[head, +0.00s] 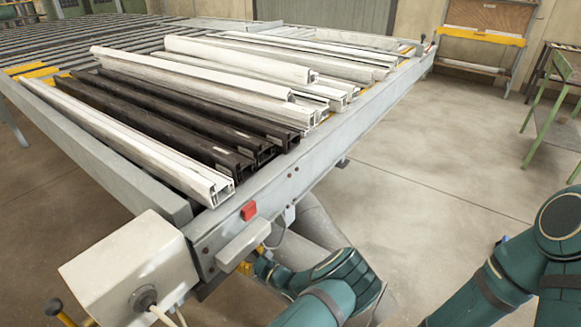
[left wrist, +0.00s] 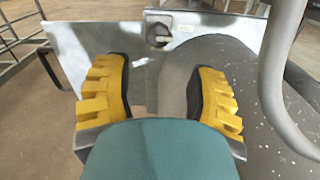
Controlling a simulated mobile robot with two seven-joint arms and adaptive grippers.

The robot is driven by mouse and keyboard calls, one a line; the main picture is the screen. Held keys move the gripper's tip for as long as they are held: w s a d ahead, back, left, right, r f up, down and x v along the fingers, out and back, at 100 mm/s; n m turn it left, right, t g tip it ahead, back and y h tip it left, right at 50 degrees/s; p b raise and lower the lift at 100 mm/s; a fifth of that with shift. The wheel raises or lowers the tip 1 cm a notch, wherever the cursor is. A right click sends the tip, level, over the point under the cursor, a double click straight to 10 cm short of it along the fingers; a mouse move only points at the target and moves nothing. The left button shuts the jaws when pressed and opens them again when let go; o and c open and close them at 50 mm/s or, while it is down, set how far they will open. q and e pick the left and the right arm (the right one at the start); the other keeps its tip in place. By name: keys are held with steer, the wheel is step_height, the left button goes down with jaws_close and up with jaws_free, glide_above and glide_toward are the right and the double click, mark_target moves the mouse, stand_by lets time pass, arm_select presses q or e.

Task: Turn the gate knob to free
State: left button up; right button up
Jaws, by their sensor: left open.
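The gate knob appears to be the small dark round part (left wrist: 158,35) on a grey metal plate (left wrist: 200,32) in the left wrist view. Its setting is too small to read. My left gripper (left wrist: 158,75) is open, with its yellow fingers apart and nothing between them. The knob is beyond the fingertips, roughly centred between them, and apart from them. In the head view the left gripper (head: 247,265) is mostly hidden, low beside the bench's near corner. I cannot make out the knob there. My right arm is at the lower right, with its gripper out of view.
White profiles (head: 140,135) and dark profiles (head: 165,125) lie on the bench, whose grey rail (head: 330,140) runs along the right side. A pale box (head: 130,265) with a cable is at the near corner.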

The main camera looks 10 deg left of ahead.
arm_select(q)
steer(key=s+a+f+n+g+h, duration=0.1)
steer(key=s+f+n+g+h, duration=0.3)
steer(key=s, duration=0.4)
steer(key=s+f+n+g+h, duration=0.35)
steer(key=s+f+g, duration=0.2)
steer(key=s, duration=0.35)
steer(key=s+d+f+n+g+h, duration=0.2)
steer(key=s+d+n+h, duration=0.35)
steer(key=s+d, duration=0.2)
steer(key=w+d+r+n+t+h, duration=0.1)
steer(key=d+r+n+t+h, duration=0.5)
steer(key=d+r+n, duration=0.5)
steer(key=shift+w+d+n+h, duration=0.25)
steer(key=shift+w+n+h, duration=0.15)
steer(key=shift+n+h, duration=0.3)
steer(key=shift+r, duration=0.1)
